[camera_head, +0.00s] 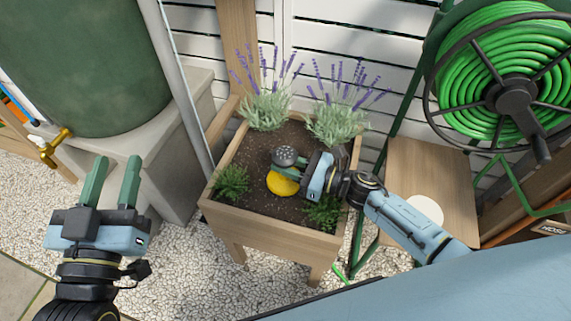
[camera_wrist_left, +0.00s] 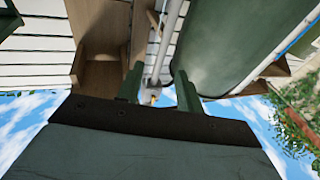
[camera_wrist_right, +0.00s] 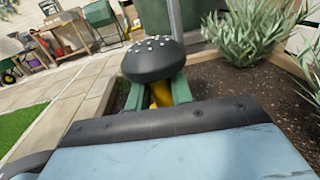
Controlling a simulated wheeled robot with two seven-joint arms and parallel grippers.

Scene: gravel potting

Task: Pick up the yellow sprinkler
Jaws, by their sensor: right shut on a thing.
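The yellow sprinkler (camera_head: 282,184) has a round yellow base and a dark grey, dotted head (camera_head: 286,157). It is over the soil inside the wooden planter (camera_head: 262,222). My right gripper (camera_head: 296,167) reaches in from the right and is shut on the sprinkler just below its head. In the right wrist view the dark head (camera_wrist_right: 153,58) sits above the green fingers, with a bit of yellow (camera_wrist_right: 160,94) between them. I cannot tell whether the base touches the soil. My left gripper (camera_head: 110,180) is open and empty, left of the planter.
Two lavender plants (camera_head: 264,108) stand at the back of the planter and small green plants (camera_head: 231,180) at its front corners. A green hose reel (camera_head: 512,100) is at right. A green barrel (camera_head: 80,65) with a brass tap (camera_head: 52,150) stands at left.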

